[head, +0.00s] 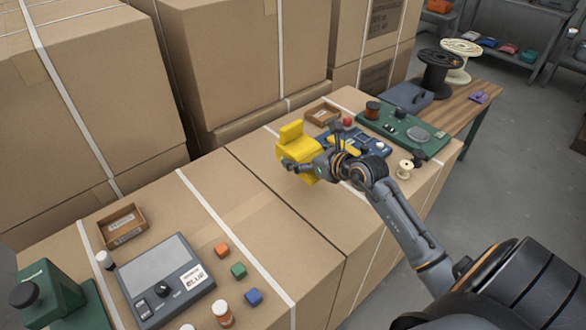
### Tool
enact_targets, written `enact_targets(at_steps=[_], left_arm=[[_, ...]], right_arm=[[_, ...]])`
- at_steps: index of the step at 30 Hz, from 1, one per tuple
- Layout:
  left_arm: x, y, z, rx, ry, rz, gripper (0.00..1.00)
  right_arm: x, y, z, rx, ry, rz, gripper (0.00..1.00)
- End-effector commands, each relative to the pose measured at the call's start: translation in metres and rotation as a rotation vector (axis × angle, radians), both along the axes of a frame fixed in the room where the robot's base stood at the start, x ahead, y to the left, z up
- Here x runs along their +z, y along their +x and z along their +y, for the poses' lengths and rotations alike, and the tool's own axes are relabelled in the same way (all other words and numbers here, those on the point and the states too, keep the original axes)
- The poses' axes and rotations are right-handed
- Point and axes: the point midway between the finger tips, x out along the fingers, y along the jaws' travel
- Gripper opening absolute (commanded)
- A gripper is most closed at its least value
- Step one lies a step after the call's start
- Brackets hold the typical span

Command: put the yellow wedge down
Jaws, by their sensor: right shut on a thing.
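The yellow wedge (291,139) is a chunky, stepped yellow block near the middle of the head view. My right gripper (302,166) is shut on it, with the arm reaching in from the lower right. The fingers cover part of the wedge's lower side. The wedge is over or at the top of the strapped cardboard boxes; I cannot tell whether its underside touches the surface. My left gripper is not in view.
Left on the boxes are a grey device (163,279), a small carton tray (122,226) and orange (222,250), green (238,270) and blue (254,296) cubes. A blue panel (372,145) and green board (441,137) lie right. Bare cardboard (235,200) lies between.

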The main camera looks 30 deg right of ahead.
Motion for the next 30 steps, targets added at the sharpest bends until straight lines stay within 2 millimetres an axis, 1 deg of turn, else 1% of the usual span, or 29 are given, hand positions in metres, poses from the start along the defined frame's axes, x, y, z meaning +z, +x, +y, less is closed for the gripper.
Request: enact_targets(at_steps=[1, 3, 6, 9, 13, 15, 18, 21, 30], left_arm=[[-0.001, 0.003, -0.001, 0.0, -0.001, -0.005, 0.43], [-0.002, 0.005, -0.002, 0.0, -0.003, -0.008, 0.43], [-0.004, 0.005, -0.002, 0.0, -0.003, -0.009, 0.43], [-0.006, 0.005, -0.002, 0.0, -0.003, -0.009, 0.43], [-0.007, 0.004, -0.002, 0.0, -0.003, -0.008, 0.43], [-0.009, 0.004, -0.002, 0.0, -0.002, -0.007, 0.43], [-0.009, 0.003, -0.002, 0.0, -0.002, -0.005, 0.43], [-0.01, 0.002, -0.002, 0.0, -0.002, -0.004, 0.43], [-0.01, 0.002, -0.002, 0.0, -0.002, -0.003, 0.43]], right_arm=[[-0.01, 0.01, -0.002, -0.001, 0.002, -0.003, 0.29], [-0.023, 0.02, -0.004, -0.001, 0.001, -0.003, 0.29], [-0.037, 0.032, -0.006, -0.001, 0.001, -0.005, 0.29], [-0.046, 0.04, -0.007, 0.0, 0.001, -0.006, 0.29], [-0.053, 0.045, -0.008, 0.0, 0.0, -0.007, 0.29], [-0.06, 0.05, -0.009, 0.0, 0.0, -0.005, 0.29], [-0.076, 0.048, -0.008, 0.0, -0.001, -0.003, 0.29], [-0.085, 0.048, -0.008, 0.0, 0.0, -0.005, 0.29], [-0.087, 0.048, -0.008, 0.001, -0.001, -0.006, 0.29]])
